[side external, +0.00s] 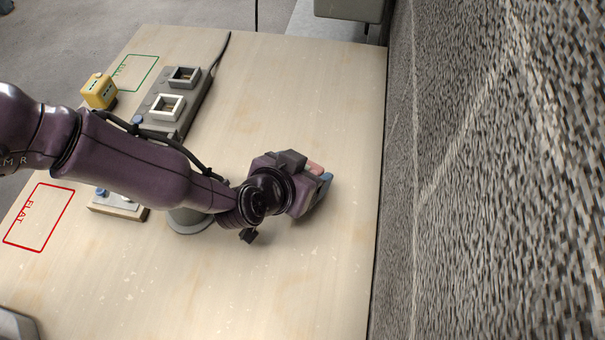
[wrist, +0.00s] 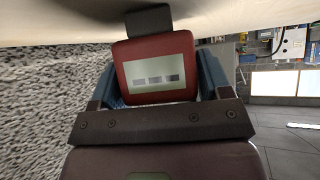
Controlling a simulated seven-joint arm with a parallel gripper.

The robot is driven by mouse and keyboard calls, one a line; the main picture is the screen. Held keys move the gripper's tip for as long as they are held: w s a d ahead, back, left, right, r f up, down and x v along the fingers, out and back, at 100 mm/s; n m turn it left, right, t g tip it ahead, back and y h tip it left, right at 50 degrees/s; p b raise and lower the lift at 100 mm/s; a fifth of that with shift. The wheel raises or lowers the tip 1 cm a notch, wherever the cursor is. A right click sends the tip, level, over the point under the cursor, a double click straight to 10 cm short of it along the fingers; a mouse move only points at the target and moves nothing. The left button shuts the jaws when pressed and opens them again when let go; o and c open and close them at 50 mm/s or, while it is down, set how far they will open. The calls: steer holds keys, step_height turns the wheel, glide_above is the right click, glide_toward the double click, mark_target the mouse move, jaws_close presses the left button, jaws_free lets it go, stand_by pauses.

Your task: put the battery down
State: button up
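My gripper (side external: 319,177) is low over the right side of the table in the side external view. In the wrist view its two blue fingers (wrist: 160,62) are shut on a red battery (wrist: 122,60) with a dark end and a pale label with several grey bars. The red battery (side external: 315,168) shows only as a small patch beside the blue finger in the side external view. I cannot tell whether it touches the table. A yellow battery (side external: 98,90) stands at the far left, beside the green outlined area (side external: 135,72).
A grey dock (side external: 185,77) with two square openings stands at the back left. A red outline marked FLAT (side external: 38,216) is at the left. A small block with knobs (side external: 118,204) sits partly behind my arm. A rough grey wall (side external: 480,170) rises beyond the table's right edge.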

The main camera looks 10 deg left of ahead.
steer(key=c, duration=0.7)
steer(key=shift+r, duration=0.15)
